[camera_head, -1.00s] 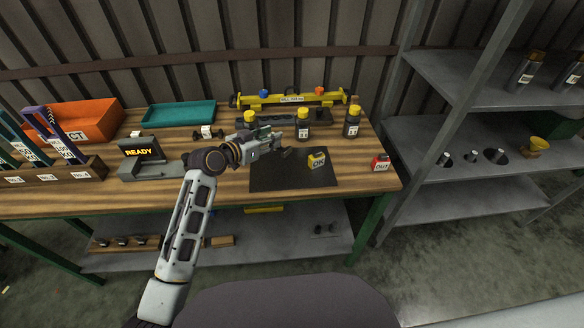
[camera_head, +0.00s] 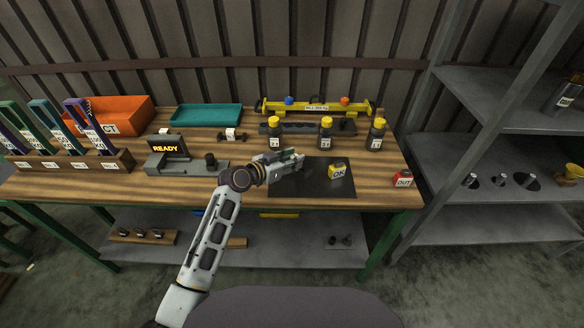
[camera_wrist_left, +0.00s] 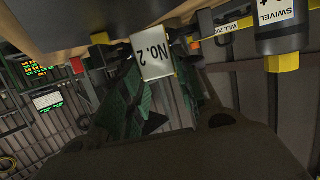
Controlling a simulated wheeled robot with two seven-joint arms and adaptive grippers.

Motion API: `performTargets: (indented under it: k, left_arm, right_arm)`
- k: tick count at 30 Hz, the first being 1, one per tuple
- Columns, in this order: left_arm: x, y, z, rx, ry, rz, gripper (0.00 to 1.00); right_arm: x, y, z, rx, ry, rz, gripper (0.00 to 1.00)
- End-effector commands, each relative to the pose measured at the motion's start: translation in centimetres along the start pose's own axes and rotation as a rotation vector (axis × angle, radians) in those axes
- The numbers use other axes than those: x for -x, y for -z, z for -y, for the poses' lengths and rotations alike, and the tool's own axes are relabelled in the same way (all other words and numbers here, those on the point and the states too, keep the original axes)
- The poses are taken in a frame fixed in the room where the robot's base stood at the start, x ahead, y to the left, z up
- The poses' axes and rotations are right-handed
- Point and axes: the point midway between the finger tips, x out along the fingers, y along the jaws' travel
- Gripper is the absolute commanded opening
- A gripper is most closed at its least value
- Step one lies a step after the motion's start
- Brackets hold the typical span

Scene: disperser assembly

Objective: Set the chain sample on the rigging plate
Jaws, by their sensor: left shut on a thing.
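My left gripper (camera_head: 295,160) is at the back left part of a dark flat plate (camera_head: 315,185) on the wooden bench. I take this plate to be the rigging plate. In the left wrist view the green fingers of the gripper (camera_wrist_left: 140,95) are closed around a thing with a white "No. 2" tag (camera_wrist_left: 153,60). A dark part shows beside the tag; I cannot make out chain links. The bench edge is close to the fingertips in that view. Whether the held thing touches the plate cannot be told. My right gripper is out of view.
A yellow "OK" block (camera_head: 338,172) sits on the plate's right half. Yellow-capped bottles (camera_head: 325,133) stand behind it. A red "OUT" block (camera_head: 403,178) is near the right edge. A "READY" device (camera_head: 170,155) is at left. A small white-tagged piece (camera_head: 231,134) lies behind.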

Motion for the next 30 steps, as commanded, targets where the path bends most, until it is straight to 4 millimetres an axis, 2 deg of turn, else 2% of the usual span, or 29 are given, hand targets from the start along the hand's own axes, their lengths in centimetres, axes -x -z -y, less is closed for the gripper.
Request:
performTargets:
  k: [7,12,18,30]
  left_arm:
    - [0.0,0.0,0.0,0.000,0.000,-0.002,0.00]
    - [-0.5,-1.4,0.0,0.002,0.001,-0.002,0.00]
    - [-1.0,-3.2,0.0,0.001,0.001,-0.001,0.00]
    - [-1.1,-3.5,0.0,-0.001,0.001,-0.002,0.00]
  right_arm:
    - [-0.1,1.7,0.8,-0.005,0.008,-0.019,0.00]
    - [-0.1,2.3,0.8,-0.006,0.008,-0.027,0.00]
    - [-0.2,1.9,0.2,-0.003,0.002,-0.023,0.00]
    - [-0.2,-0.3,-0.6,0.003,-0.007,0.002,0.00]
